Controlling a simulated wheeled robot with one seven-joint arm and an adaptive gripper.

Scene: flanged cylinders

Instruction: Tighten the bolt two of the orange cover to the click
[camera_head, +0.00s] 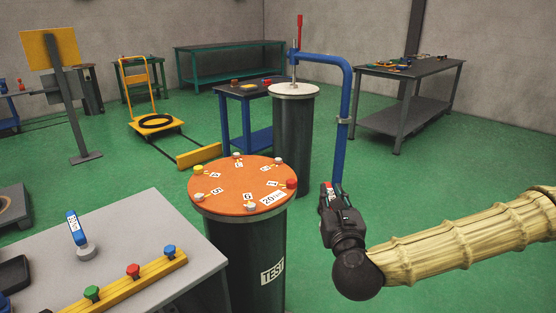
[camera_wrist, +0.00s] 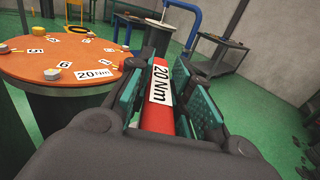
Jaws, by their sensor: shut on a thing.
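The orange cover (camera_head: 243,178) is a round disc on a dark drum marked TEST. Several bolts with coloured heads stand around its rim, among them a red one (camera_head: 291,183), a yellow one (camera_head: 281,160) and a cream one (camera_head: 250,206). Number labels lie beside them, too small to tell which marks bolt two. A "20 Nm" label lies on the cover. My gripper (camera_head: 331,198) is right of the cover, apart from it. It is shut on a red tool (camera_wrist: 160,119) with a white "20 Nm" label. The cover shows left in the wrist view (camera_wrist: 65,60); the tool's far end is hidden.
A grey bench (camera_head: 150,245) at front left bears a yellow rack (camera_head: 120,285) with coloured knobs and a blue tool (camera_head: 75,227). A second drum (camera_head: 292,140) with a blue bent post (camera_head: 343,130) stands behind the cover. Green floor is open to the right.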

